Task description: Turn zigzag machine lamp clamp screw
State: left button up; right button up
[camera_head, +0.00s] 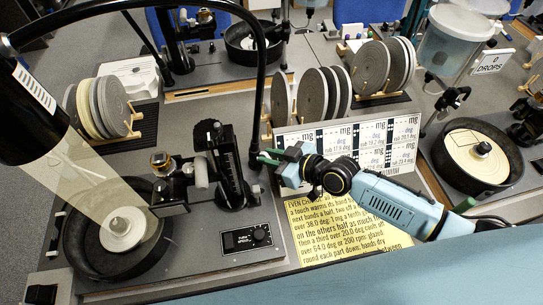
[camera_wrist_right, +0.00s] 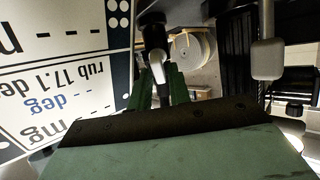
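The lamp's black hood (camera_head: 30,115) hangs at the left in the head view, and its thin black stem (camera_head: 262,75) arches over and comes down beside the machine's black mast (camera_head: 228,165). My right gripper (camera_head: 268,157) is at the lower stem, its green fingers pointing left and parted. In the right wrist view, a grey lever-like screw head (camera_wrist_right: 158,68) on a black post (camera_wrist_right: 152,28) lies between the tips of my right gripper (camera_wrist_right: 158,82). Gaps show beside it; I cannot tell whether a finger touches it. My left gripper is not in view.
Below the gripper are a yellow instruction sheet (camera_head: 320,240) and a control box (camera_head: 246,238). Behind it stand several grey laps (camera_head: 312,95) in racks and a white printed card (camera_head: 395,140). A round black basin (camera_head: 85,235) lies at the left, another machine at the right.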

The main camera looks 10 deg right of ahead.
grip_shut()
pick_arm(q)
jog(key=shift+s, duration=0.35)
